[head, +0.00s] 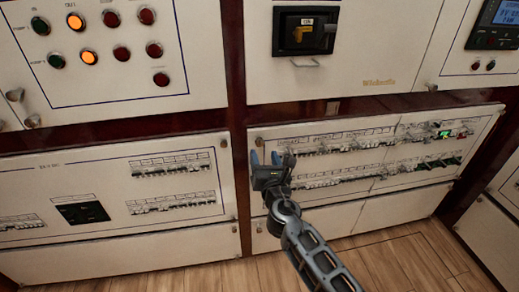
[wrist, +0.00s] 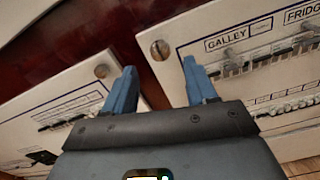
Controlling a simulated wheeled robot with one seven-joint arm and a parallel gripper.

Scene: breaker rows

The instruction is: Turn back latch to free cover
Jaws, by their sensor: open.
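In the wrist view, a round slotted latch (wrist: 160,49) sits at the upper left corner of the white breaker cover (wrist: 270,62) labelled GALLEY and FRIDGE. It also shows small in the head view (head: 259,141), on the right-hand lower cover (head: 345,219). A second round latch (wrist: 101,71) sits on the neighbouring left cover (wrist: 72,92). My gripper (head: 265,158) is open, with its two blue fingers in front of the right cover's upper left corner. In the wrist view my gripper (wrist: 160,78) has the latch just beyond its fingertips, between them. I see no contact.
Rows of small breaker switches (head: 345,179) run across the right cover, to the right of my gripper. A dark wooden frame strip (head: 238,180) separates the covers. Wooden floor (head: 395,262) lies below.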

